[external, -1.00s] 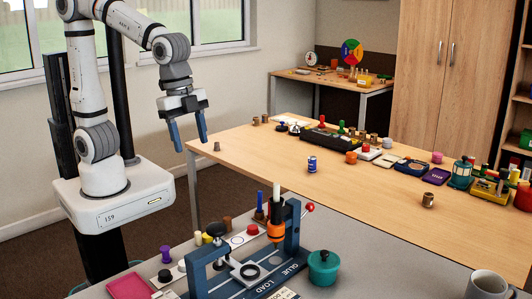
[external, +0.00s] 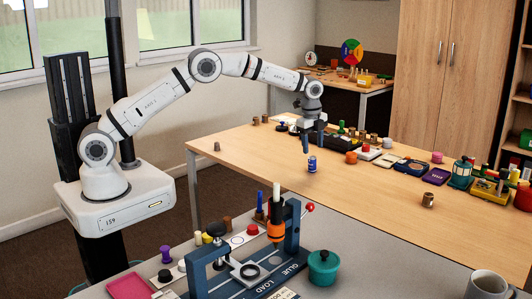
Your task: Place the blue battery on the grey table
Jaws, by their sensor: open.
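The blue battery (external: 312,164) is a small blue cylinder with a pale band, standing upright on the wooden table (external: 255,165). My gripper (external: 314,149) points down with its two blue fingers apart, close to the battery's top and seemingly just above or behind it. I cannot tell the exact gap. Nothing shows between the fingers. The grey table (external: 385,262) is in the foreground, with a blue press fixture (external: 250,262) on it.
Several small items line the wooden table's far side. A brown cylinder (external: 428,200) stands nearer the right. The grey table holds a teal pot (external: 323,268) and a mug (external: 486,285); between them it is clear.

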